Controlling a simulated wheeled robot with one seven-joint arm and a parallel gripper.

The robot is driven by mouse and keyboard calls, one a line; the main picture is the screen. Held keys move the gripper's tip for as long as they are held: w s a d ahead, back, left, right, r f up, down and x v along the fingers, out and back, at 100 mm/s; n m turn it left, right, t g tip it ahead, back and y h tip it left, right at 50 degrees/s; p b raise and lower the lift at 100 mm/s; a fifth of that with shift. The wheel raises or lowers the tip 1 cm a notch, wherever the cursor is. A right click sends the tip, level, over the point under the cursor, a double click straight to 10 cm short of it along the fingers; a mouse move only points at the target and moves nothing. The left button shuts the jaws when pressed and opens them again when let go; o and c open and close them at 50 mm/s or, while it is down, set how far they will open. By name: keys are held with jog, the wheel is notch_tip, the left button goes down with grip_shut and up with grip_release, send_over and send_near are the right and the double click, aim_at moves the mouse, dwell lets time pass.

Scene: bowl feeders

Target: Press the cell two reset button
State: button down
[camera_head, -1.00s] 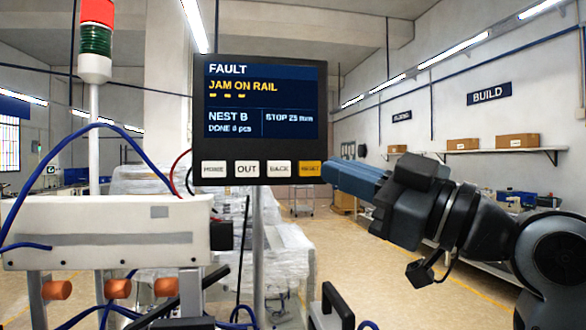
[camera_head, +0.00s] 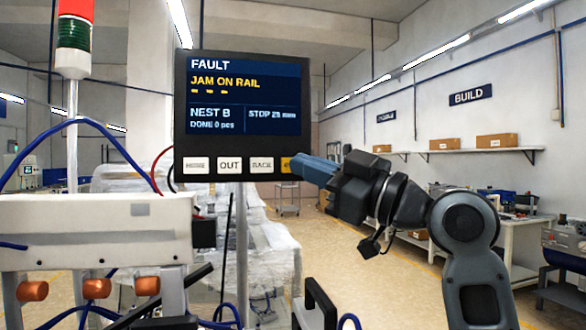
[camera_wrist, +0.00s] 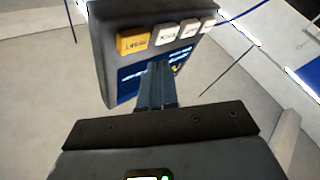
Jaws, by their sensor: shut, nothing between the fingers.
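A dark control panel (camera_head: 240,150) on a post shows a screen reading FAULT, JAM ON RAIL. Below the screen is a row of buttons, with a yellow one (camera_head: 286,165) at the right end, labelled RESET in the earlier view. My gripper (camera_head: 296,166) is shut and empty, its blue fingers covering most of that yellow button in the head view. In the wrist view the yellow button (camera_wrist: 132,42) is in full sight, up and left of the fingertips (camera_wrist: 158,68), which overlap the screen. I cannot tell whether they touch the panel. No cell number is readable.
A white feeder rail housing (camera_head: 90,225) with orange knobs stands left of the panel. A red and green signal tower (camera_head: 74,45) rises behind it. A dark handle (camera_head: 315,305) stands low in front.

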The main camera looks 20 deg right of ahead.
aim_at(284, 160)
jog(key=shift+w+d, duration=0.15)
jog(key=shift+w, duration=0.6)
jog(key=shift+w, duration=0.1)
dwell(1.5)
jog(key=shift+w+d+b, duration=0.1)
jog(key=shift+w+b, duration=0.2)
jog(key=shift+b, duration=0.15)
jog(key=shift+w+d, duration=0.1)
jog(key=shift+w, duration=0.4)
dwell(0.6)
jog(key=shift+b, duration=0.3)
jog(key=shift+s+a, duration=0.2)
jog(key=shift+s, duration=0.7)
jog(key=s, duration=0.3)
jog(key=s+a, duration=0.1)
jog(key=s, duration=0.1)
